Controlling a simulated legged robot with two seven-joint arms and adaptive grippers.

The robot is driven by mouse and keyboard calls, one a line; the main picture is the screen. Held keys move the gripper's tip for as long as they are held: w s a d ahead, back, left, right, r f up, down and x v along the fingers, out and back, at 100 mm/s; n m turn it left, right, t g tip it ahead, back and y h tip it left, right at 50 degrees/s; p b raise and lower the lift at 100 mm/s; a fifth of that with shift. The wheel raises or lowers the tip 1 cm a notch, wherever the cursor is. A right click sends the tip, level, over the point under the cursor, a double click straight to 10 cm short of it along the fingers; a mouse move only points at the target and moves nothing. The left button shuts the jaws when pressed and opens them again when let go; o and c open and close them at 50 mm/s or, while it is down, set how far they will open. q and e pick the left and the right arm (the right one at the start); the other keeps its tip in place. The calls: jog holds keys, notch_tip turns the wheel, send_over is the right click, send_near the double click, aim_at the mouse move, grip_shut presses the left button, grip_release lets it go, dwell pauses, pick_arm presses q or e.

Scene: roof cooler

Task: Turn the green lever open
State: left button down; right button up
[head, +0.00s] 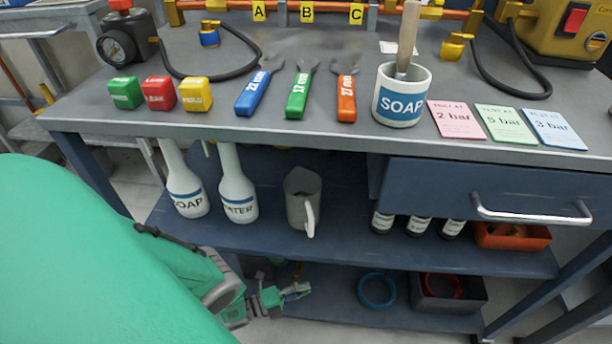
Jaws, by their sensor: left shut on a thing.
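No green lever can be made out in the head view. Brass fittings on a copper pipe (285,5) run along the top edge behind yellow tags A (259,11), B (307,12) and C (356,14), and the picture cuts them off above. My left gripper (290,294) is low at the bottom, beside the lower shelf and well below the bench top. It is shut on a small pale thing, too small and partly hidden to name. My right gripper is not in view.
The grey bench top (345,150) holds colored blocks, several spanners, a SOAP pot (402,105) and pressure cards. Black hoses (510,90) lie at the back. A drawer handle (530,216) sticks out at right. Bottles and a jug (298,200) stand on the shelf below.

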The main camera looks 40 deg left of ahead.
pick_arm(q)
jog(key=shift+s+a+f, duration=0.1)
jog(key=shift+s+f, duration=0.1)
jog(key=shift+s, duration=0.1)
jog(key=c, duration=1.6)
grip_release()
jog(key=shift+w, duration=0.1)
jog(key=v, duration=1.2)
